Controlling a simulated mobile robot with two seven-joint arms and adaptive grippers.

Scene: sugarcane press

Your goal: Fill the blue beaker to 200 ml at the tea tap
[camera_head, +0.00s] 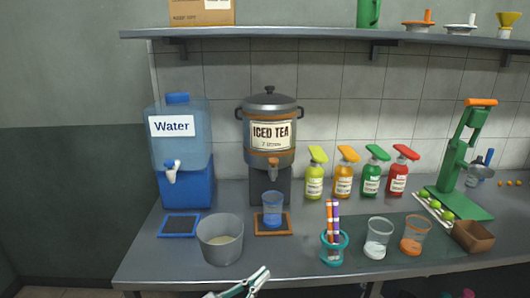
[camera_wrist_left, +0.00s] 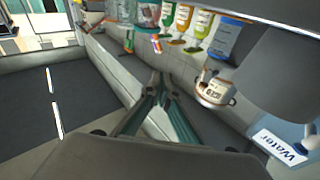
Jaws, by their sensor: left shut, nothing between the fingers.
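The blue beaker (camera_head: 272,211) stands upright on an orange-edged tray (camera_head: 287,233), under the tap (camera_head: 273,162) of the iced tea dispenser (camera_head: 269,109). Its graduations and any liquid level are too small to read. My left gripper (camera_head: 262,274) is at the bottom of the head view, at the front edge of the counter. It is shut and empty, well apart from the beaker. In the left wrist view its fingers (camera_wrist_left: 164,92) lie together, with nothing between them. My right gripper does not show.
A grey pot (camera_head: 220,241) stands between my left gripper and the water dispenser (camera_head: 181,145). A teal holder (camera_head: 333,248) with coloured sticks and two cups (camera_head: 377,240) (camera_head: 413,237) stand to the right. Several bottles (camera_head: 345,175) line the wall. A shelf (camera_head: 330,40) runs above.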

